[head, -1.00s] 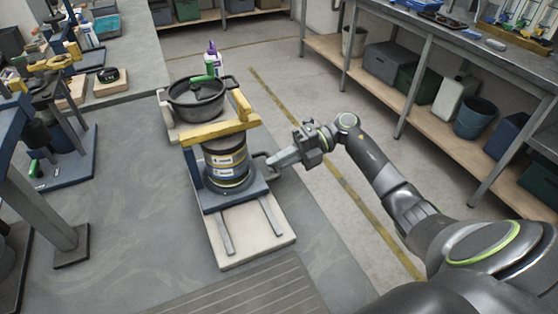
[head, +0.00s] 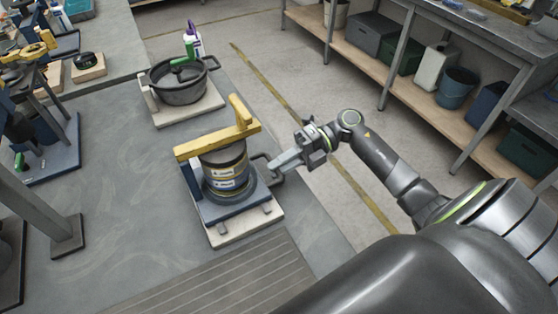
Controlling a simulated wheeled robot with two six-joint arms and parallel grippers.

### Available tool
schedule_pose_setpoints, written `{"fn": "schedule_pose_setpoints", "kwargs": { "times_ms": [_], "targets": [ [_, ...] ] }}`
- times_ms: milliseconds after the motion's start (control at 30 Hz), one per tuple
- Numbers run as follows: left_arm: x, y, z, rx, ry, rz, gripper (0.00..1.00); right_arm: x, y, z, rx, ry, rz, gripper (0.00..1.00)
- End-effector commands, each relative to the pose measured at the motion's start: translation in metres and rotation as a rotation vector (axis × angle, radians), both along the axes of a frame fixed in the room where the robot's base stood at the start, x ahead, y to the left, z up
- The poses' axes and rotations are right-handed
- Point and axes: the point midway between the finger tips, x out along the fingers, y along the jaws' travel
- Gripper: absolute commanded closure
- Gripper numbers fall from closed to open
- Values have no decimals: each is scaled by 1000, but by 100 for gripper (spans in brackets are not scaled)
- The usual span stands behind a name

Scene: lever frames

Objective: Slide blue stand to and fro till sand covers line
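The blue stand (head: 236,209) sits on short rails on a pale base board (head: 240,234), near the board's front end. It carries a dark round canister (head: 225,164) with yellow and white labels, under a yellow crossbar (head: 218,143). A dark loop handle (head: 277,181) sticks out of the stand's right side. My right gripper (head: 279,163) comes in from the right, with its fingers closed at this handle. I cannot make out any sand or line; the canister's inside is hidden. My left gripper is not in view.
A black lidded pot (head: 180,82) stands on a pale board behind the stand, with a purple-capped white bottle (head: 194,40) beyond it. A grey post (head: 40,205) and blue-based fixtures are at left. A ribbed mat (head: 215,279) lies in front. The bench's right edge is close.

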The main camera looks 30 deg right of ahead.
Motion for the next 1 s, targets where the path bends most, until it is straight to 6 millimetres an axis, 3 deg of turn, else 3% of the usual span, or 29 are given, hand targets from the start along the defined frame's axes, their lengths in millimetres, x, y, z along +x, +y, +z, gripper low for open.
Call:
{"fn": "schedule_pose_setpoints", "kwargs": {
  "times_ms": [100, 467, 667, 1000],
  "targets": [
    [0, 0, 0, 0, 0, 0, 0, 1, 0, 0, 1, -1, -2, 67],
    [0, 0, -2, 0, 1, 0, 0, 2, -5, 2, 2, -3, -3, 67],
    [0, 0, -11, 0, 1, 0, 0, 0, -33, 6, -4, -3, -5, 67],
    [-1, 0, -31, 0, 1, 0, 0, -4, -108, 21, -4, -2, -8, 67]
  ]
}}
